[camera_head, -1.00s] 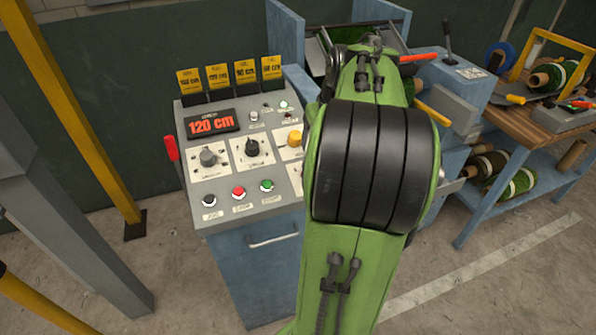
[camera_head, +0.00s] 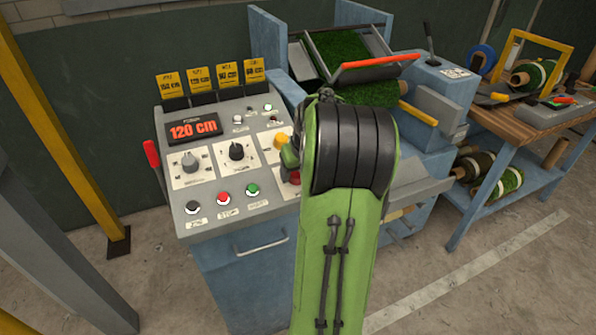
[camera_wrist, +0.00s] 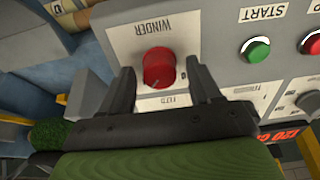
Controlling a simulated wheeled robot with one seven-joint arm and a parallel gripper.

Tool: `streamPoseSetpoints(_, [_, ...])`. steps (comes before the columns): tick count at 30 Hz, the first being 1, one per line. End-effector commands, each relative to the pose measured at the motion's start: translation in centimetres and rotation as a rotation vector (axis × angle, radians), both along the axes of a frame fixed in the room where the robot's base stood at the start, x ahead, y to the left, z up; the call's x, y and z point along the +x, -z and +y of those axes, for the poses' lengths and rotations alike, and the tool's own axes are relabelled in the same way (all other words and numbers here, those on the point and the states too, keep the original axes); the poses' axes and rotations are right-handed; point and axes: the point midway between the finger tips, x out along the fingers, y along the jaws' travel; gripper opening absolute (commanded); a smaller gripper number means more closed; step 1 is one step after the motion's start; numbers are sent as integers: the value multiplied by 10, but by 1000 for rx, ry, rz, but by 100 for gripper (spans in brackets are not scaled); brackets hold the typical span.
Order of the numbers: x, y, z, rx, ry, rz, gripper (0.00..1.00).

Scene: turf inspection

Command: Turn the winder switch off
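The winder switch (camera_wrist: 158,68) is a round red knob on a pale plate labelled WINDER, upside down in the wrist view. In the head view it shows as a red knob (camera_head: 290,177) at the panel's right edge, partly covered by my arm. My gripper (camera_wrist: 159,72) is open, with one dark finger on each side of the knob in the picture. I cannot tell whether the fingers touch it or how deep they reach. In the head view my arm hides the fingers. The knob's pointer position is not clear.
In the wrist view, the green START button (camera_wrist: 255,49) is right of the knob. A turf machine (camera_head: 343,55) and workbench (camera_head: 510,125) stand to the right.

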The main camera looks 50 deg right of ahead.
Motion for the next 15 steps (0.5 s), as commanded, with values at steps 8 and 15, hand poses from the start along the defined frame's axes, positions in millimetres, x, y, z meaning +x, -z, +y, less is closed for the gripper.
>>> streamPoseSetpoints(8, [0, 0, 0, 0, 0, 0, 19])
streamPoseSetpoints(15, [0, 0, 0, -3, -7, 2, 9])
